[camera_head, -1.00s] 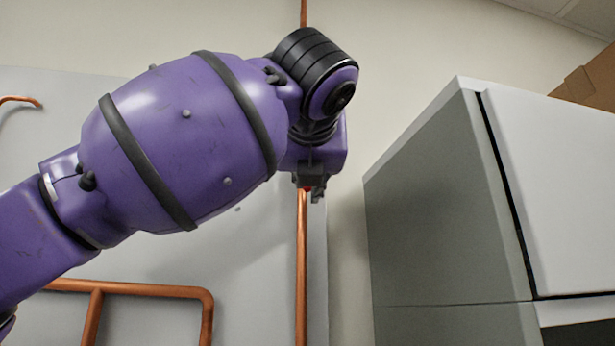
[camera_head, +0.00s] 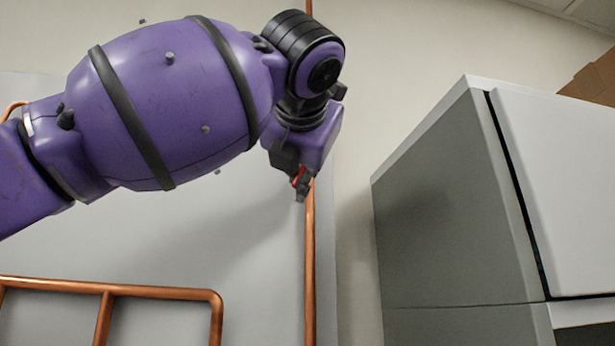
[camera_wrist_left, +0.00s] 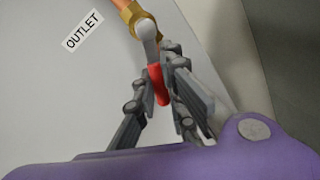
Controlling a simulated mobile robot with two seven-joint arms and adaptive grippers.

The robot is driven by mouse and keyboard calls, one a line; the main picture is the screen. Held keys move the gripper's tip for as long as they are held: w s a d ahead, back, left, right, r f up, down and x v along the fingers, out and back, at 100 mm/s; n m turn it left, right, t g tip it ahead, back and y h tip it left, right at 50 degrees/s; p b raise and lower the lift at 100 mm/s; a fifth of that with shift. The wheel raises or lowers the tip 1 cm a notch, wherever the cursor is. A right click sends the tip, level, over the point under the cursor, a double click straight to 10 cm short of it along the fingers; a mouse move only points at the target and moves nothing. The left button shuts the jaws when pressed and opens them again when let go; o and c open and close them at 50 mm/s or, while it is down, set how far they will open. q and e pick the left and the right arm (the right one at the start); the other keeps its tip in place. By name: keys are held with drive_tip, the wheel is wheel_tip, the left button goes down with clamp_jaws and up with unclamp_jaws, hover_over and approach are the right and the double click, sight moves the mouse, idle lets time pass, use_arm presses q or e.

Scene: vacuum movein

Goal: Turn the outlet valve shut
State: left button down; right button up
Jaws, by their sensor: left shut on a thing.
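The outlet valve shows in the left wrist view as a brass body (camera_wrist_left: 132,12) on a copper pipe, with a grey lever (camera_wrist_left: 149,40) ending in a red grip (camera_wrist_left: 158,84). A label reading OUTLET (camera_wrist_left: 83,31) is on the panel beside it. My left gripper (camera_wrist_left: 157,88) is shut on the red grip, with fingers on both sides. In the head view my left gripper (camera_head: 300,190) is tilted down in front of the vertical copper pipe (camera_head: 310,260), with a little red (camera_head: 298,176) showing at it. The valve body is hidden there behind my arm. My right gripper is out of view.
A grey-white panel (camera_head: 260,285) stands behind the pipes. A bent copper pipe frame (camera_head: 165,291) is at the lower left. A large grey and white cabinet (camera_head: 450,210) stands on the right, with a gap of bare wall between it and the pipe.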

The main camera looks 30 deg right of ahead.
use_arm(q)
drive_tip(key=shift+w+a+r+m, duration=0.1)
drive_tip(key=shift+a+r+m, duration=0.2)
drive_tip(key=shift+m, duration=0.5)
drive_tip(key=shift+a, duration=0.1)
drive_tip(key=c, duration=1.8)
unclamp_jaws()
drive_tip(key=v, duration=1.2)
drive_tip(key=shift+r, duration=0.15)
